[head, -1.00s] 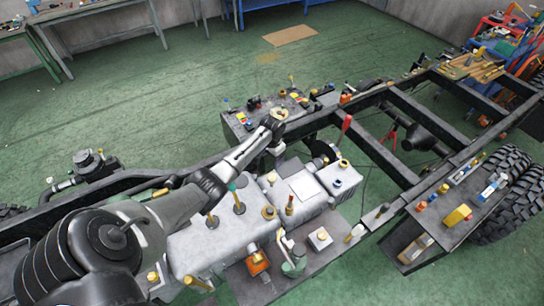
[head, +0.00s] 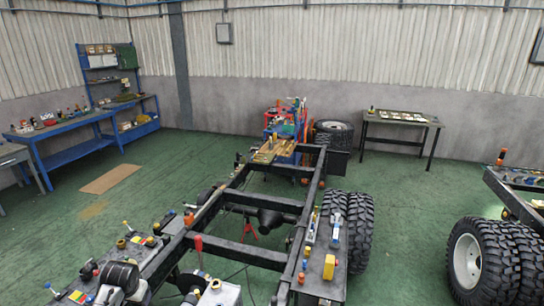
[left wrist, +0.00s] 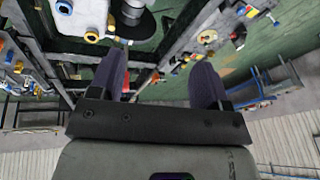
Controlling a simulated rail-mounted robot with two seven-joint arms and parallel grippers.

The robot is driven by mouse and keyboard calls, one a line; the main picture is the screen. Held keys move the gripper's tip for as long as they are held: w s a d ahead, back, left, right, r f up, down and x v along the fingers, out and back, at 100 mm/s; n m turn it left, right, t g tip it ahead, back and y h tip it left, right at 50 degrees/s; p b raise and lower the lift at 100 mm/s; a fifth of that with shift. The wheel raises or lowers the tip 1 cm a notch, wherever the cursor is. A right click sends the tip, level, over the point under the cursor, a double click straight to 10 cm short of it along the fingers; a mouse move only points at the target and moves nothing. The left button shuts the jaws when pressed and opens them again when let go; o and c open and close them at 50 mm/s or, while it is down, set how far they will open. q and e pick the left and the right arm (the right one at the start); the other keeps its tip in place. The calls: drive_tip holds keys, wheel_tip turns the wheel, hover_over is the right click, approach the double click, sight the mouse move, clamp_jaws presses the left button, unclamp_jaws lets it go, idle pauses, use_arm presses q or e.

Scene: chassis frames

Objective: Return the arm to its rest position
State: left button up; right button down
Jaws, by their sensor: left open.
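My left gripper (left wrist: 158,62) shows in the left wrist view with its two dark fingers spread apart and nothing between them. Beyond the fingers lie parts of the chassis and the green floor, seen at a steep tilt. No arm or gripper of mine shows in the head view. My right gripper is in neither view. The black chassis frame (head: 255,201) runs away from me through the lower middle of the head view.
A side plate with small parts (head: 325,260) is on the frame's right, beside large tyres (head: 360,225). A blue workbench (head: 75,131) is at the left and a dark table (head: 402,120) by the back wall. A second chassis (head: 515,185) stands at the right. Open green floor lies between.

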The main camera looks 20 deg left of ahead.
use_arm(q)
drive_tip(key=w+d+r+m+t+y, duration=0.1)
drive_tip(key=w+d+r+t, duration=0.15)
drive_tip(key=d+r, duration=0.5)
drive_tip(key=s+d+r+m+t+p, duration=0.1)
drive_tip(key=s+d+r+t, duration=0.15)
drive_tip(key=d, duration=0.35)
drive_tip(key=s+d+r+m+t+p, duration=0.1)
drive_tip(key=s+d+r+p, duration=0.1)
drive_tip(key=s+d, duration=0.3)
drive_tip(key=s+d+f+m+g+h+p, duration=0.1)
drive_tip(key=s+d+f+m+h+p, duration=0.2)
drive_tip(key=s+d, duration=1.15)
drive_tip(key=s+f+g+p, duration=0.1)
drive_tip(key=s+f+g, duration=0.1)
drive_tip(key=s, duration=0.4)
drive_tip(key=s+d+f+n+g+h+p, duration=0.1)
drive_tip(key=s+f+g+p, duration=0.1)
drive_tip(key=s, duration=0.5)
drive_tip(key=shift+d+f, duration=0.25)
drive_tip(key=shift+f, duration=0.1)
